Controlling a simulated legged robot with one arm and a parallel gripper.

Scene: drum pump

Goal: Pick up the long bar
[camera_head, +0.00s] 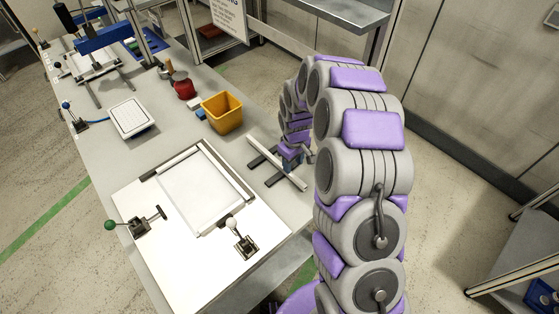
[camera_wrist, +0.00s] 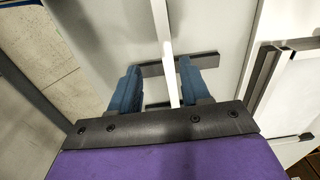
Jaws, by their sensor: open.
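The long bar (camera_head: 275,162) is thin and white. It lies across two short dark supports (camera_head: 258,160) near the right edge of the workbench. My gripper (camera_head: 292,160) is low over the bar's right part in the head view, and my arm partly hides it. In the wrist view the bar (camera_wrist: 161,22) runs from the top edge down between the two blue fingers of my gripper (camera_wrist: 158,68). The fingers stand apart on either side of the bar, with gaps showing.
A white board with a framed panel (camera_head: 200,187) and toggle clamps lies left of the bar. A yellow bin (camera_head: 222,111), a red object (camera_head: 183,88) and a white tray (camera_head: 132,117) stand farther back. The bench's right edge is close to the bar.

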